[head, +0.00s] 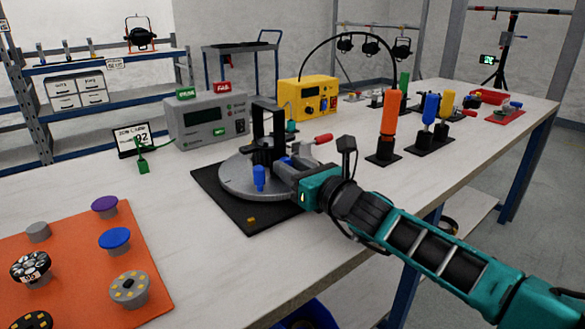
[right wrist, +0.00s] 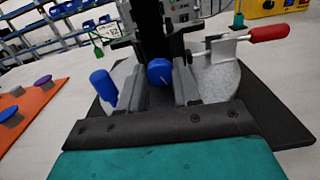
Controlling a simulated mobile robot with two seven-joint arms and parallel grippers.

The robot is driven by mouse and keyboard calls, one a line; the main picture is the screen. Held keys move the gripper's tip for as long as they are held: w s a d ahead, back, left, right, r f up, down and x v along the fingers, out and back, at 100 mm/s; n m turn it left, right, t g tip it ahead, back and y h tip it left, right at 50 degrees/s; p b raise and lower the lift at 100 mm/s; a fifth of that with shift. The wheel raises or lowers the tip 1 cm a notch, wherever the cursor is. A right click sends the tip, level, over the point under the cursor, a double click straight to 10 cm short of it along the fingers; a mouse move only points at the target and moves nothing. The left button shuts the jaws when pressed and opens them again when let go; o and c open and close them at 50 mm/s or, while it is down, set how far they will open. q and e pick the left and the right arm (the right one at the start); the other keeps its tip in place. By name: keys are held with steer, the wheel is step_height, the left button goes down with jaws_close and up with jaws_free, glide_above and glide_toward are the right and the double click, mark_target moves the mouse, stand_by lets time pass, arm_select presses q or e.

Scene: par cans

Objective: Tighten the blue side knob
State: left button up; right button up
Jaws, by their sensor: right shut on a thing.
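A black bracket (head: 268,122) stands on a round grey plate (head: 238,184), which sits on a black mat (head: 241,213). The blue side knob (right wrist: 159,72) is at the bracket's side and lies between the fingers of my right gripper (right wrist: 167,88). My right gripper (head: 288,171) is shut on it, coming in from the right; in the head view the fingers mostly hide this knob. A second, upright blue knob (head: 259,178) stands on the near side of the plate, apart from the gripper. My left gripper is not in view.
A red-handled lever (head: 323,138) projects close beside my gripper. A grey meter box (head: 208,119) and a yellow box (head: 308,97) stand behind. An orange mat (head: 75,255) with several knobs is at left. Orange (head: 388,125) and blue upright tools stand at right.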

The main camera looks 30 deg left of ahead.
steer(key=shift+m, duration=1.9)
steer(key=o, duration=1.1)
steer(key=shift+c, duration=0.2)
steer(key=shift+d, duration=0.1)
